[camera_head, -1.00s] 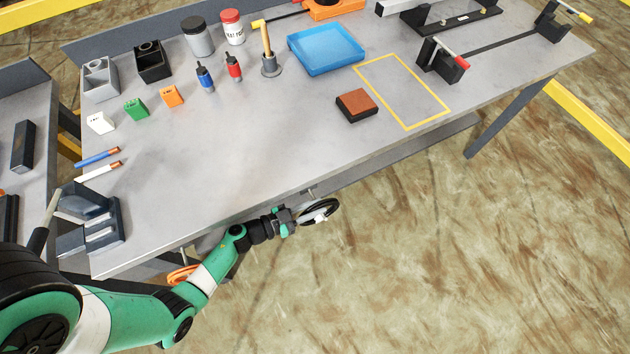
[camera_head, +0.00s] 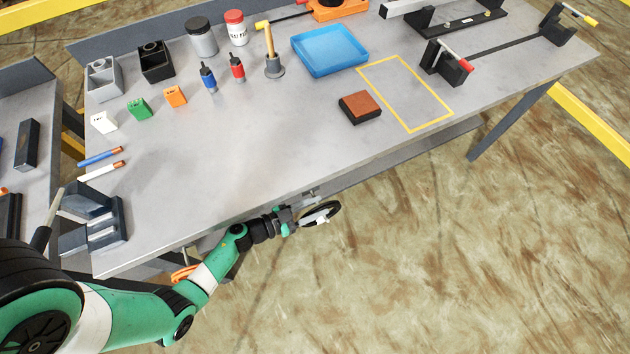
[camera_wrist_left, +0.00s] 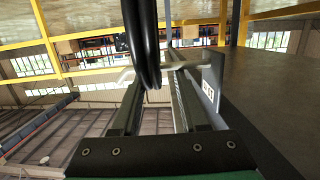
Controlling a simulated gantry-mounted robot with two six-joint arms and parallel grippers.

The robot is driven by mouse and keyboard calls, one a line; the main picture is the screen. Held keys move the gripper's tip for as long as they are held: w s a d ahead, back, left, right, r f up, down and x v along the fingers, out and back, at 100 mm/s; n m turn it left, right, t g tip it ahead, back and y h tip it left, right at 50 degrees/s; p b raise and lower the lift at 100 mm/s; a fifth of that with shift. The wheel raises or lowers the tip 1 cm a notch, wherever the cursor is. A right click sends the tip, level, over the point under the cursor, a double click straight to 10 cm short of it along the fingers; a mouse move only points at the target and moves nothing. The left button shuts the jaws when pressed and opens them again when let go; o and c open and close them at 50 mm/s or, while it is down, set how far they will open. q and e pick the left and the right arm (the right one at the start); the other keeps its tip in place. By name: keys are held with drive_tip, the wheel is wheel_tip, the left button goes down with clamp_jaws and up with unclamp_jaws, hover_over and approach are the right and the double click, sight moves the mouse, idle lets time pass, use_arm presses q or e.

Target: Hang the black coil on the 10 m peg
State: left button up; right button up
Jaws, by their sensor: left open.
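The black coil (camera_head: 333,208) is just off the table's front edge in the head view. It also shows close up in the left wrist view (camera_wrist_left: 142,40), upright and edge-on between my fingers. My left gripper (camera_head: 305,216) is open around the coil's lower part; its two long fingers (camera_wrist_left: 157,95) lie either side of it. A pale peg (camera_wrist_left: 185,64) runs sideways from a labelled plate (camera_wrist_left: 212,82) and crosses the coil, which seems to be around it. The label is too small to read surely. My right gripper is not in view.
The grey table (camera_head: 230,150) has its front edge close behind the gripper. An orange coil (camera_head: 184,273) hangs under that edge farther left. A brown-topped block (camera_head: 360,105) and a blue tray (camera_head: 328,50) stand on the table. The floor in front is clear.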

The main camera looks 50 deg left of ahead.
use_arm(q)
drive_tip(key=shift+s+d+f, duration=0.2)
drive_tip(key=shift+f, duration=0.1)
drive_tip(key=shift+s+r, duration=0.1)
drive_tip(key=shift+r, duration=0.05)
drive_tip(key=p+v, duration=0.4)
drive_tip(key=v, duration=0.7)
drive_tip(key=shift+a+r+p, duration=0.15)
drive_tip(key=shift+a+p, duration=0.05)
drive_tip(key=shift+p, duration=0.15)
